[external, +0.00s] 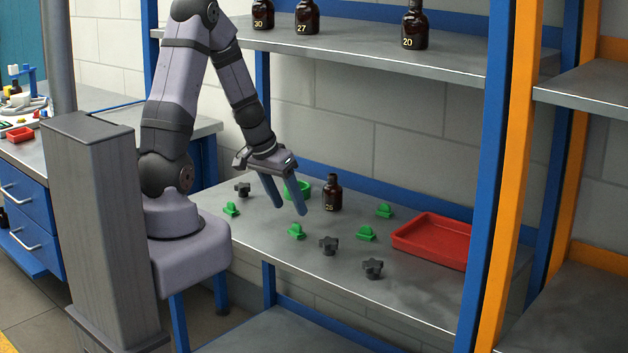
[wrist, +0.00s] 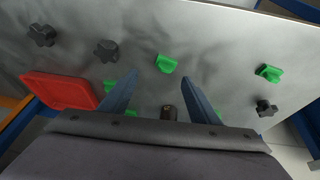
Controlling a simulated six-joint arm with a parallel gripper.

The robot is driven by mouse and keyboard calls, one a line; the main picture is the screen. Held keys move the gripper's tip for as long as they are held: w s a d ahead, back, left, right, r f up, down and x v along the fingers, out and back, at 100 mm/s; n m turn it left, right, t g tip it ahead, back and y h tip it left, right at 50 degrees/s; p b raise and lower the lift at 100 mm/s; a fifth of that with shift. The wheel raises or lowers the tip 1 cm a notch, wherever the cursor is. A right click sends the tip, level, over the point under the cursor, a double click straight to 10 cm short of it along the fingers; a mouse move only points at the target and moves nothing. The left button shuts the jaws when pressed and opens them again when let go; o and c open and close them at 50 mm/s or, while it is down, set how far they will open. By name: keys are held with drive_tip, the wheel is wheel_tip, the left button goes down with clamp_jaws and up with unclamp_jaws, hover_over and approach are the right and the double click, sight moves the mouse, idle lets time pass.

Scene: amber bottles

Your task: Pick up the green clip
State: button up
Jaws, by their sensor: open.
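Several green clips stand apart on the grey shelf. One green clip (external: 297,231) is just below and in front of my gripper (external: 289,210); in the wrist view a clip (wrist: 167,63) shows just beyond the gap between my fingertips (wrist: 160,78). Another clip (external: 231,209) is at the left, and two more, a nearer one (external: 366,233) and a farther one (external: 384,211), are to the right. In the wrist view one clip (wrist: 268,72) is at the right, and green parts by the left finger are partly hidden. My gripper is open and empty, pointing down above the shelf.
An amber bottle (external: 332,194) stands close to the right of my fingers. Black knobs (external: 329,245) (external: 372,267) (external: 243,189) lie around. A red tray (external: 435,240) is at the right. An upper shelf (external: 350,50) holds more bottles.

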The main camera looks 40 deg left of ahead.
sight(295, 228)
drive_tip(key=shift+w+a+m, duration=0.1)
drive_tip(key=shift+a+m, duration=0.1)
drive_tip(key=shift+m, duration=0.9)
drive_tip(key=shift+b+x, duration=0.4)
drive_tip(key=shift+x, duration=0.65)
drive_tip(key=shift+f, duration=0.45)
drive_tip(key=shift+a+b+x, duration=0.15)
drive_tip(key=shift+b+x, duration=0.45)
drive_tip(key=shift+x, duration=0.5)
drive_tip(key=shift+a+b+x, duration=0.2)
drive_tip(key=shift+b+x, duration=0.35)
drive_tip(key=shift+x, duration=0.55)
drive_tip(key=shift+f, duration=0.1)
drive_tip(key=c, duration=1.1)
